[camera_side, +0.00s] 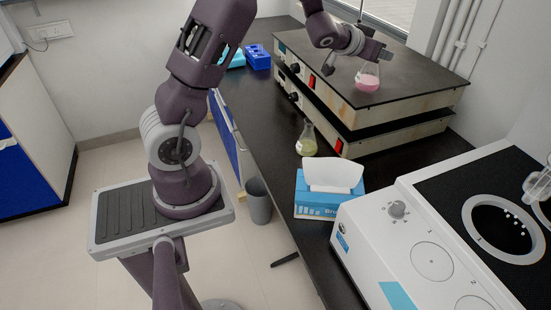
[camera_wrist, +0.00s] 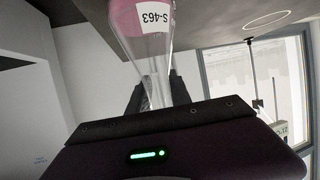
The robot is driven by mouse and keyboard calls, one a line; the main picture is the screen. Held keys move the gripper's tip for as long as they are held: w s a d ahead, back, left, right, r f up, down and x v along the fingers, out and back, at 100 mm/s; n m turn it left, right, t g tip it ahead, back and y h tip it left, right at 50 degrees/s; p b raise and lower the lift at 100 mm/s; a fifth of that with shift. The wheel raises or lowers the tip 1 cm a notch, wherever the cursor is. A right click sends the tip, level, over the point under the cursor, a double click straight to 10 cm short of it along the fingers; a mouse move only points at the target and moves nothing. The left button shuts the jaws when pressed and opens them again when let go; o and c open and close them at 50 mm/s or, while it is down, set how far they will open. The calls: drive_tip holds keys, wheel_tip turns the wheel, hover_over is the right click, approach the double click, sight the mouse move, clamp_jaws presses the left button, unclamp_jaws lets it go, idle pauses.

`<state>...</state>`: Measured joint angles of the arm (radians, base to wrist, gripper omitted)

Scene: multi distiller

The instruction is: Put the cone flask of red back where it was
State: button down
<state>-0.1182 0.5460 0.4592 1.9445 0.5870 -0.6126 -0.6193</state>
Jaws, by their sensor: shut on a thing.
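The cone flask of red (camera_side: 368,79) holds a pink-red liquid. In the side view it is upright over the top plate of the upper hot-plate unit; I cannot tell whether its base touches the plate. In the wrist view the flask (camera_wrist: 148,40) shows a white label reading S-463, and its clear neck runs down between my fingers. My gripper (camera_wrist: 155,92) is shut on the flask's neck. In the side view my gripper (camera_side: 372,55) reaches it from above left, and the fingertips are small and partly hidden.
Two hot-plate units (camera_side: 420,96) with dark tops are stacked on the black bench. A flask of yellowish liquid (camera_side: 307,143) stands in front of them. A tissue box (camera_side: 318,203) and a white machine (camera_side: 365,235) are nearer. A blue rack (camera_side: 258,57) stands at the back.

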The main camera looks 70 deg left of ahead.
drive_tip(key=s+a+r+n+g+y, duration=0.2)
drive_tip(key=s+a+n+g+y, duration=0.4)
drive_tip(key=a, duration=0.6)
drive_tip(key=s+a+r+n+g+y, duration=0.1)
drive_tip(key=s+a+n+y, duration=0.25)
drive_tip(key=s+a, duration=0.65)
drive_tip(key=s+d+f+n+g, duration=0.6)
drive_tip(key=s+d+f, duration=0.6)
drive_tip(key=d+f, duration=0.35)
drive_tip(key=shift+m+y, duration=0.25)
wheel_tip(320, 180, down, 9)
drive_tip(key=shift+w+f, duration=0.15)
drive_tip(key=shift+f, duration=0.05)
drive_tip(key=c, duration=1.2)
unclamp_jaws()
drive_tip(key=shift+o, duration=0.2)
